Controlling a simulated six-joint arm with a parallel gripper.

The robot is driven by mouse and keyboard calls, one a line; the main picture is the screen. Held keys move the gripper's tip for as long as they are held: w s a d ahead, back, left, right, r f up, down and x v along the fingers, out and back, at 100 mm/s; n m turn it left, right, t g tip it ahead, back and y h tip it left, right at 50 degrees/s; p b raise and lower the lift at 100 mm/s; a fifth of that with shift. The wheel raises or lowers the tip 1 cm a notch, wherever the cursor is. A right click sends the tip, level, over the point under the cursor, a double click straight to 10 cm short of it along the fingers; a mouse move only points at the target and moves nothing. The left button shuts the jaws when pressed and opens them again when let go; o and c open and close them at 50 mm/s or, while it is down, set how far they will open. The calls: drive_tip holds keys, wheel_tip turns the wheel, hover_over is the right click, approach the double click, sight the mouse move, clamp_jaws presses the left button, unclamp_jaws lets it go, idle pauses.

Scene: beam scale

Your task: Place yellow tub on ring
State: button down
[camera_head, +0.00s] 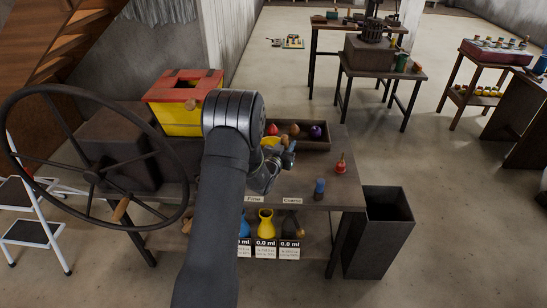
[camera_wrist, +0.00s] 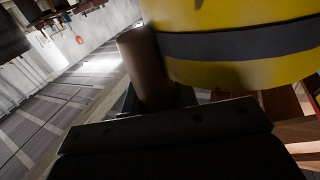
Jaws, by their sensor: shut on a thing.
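The yellow tub (camera_wrist: 245,62) fills the upper right of the wrist view. It has a dark band and a brown, rod-like handle (camera_wrist: 148,68) at its side. In the head view only a small yellow part (camera_head: 270,141) shows behind my gripper (camera_head: 277,163). My gripper is shut on the tub, seemingly at the brown handle, over the workbench. The contact is mostly hidden by the dark gripper body. I cannot make out the ring in either view; my arm covers part of the bench.
A dark tray (camera_head: 318,146) holds red, brown and purple pieces. A red bell-like object (camera_head: 341,163) and a blue piece (camera_head: 319,187) stand on the bench's right. A red-and-yellow box (camera_head: 180,118), a large handwheel (camera_head: 91,177) and a bin (camera_head: 381,235) flank my arm.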

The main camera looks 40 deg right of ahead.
drive_tip(key=w+f, duration=0.2)
drive_tip(key=w, duration=0.1)
drive_tip(key=w+f, duration=0.1)
drive_tip(key=w, duration=0.1)
drive_tip(key=shift+a, duration=0.4)
drive_tip(key=shift+w+f, duration=0.1)
drive_tip(key=shift+f, duration=2.05)
drive_tip(key=c, duration=1.1)
unclamp_jaws()
drive_tip(key=shift+f, duration=0.1)
drive_tip(key=shift+c, duration=0.2)
drive_tip(key=shift+r, duration=0.2)
drive_tip(key=v, duration=1.2)
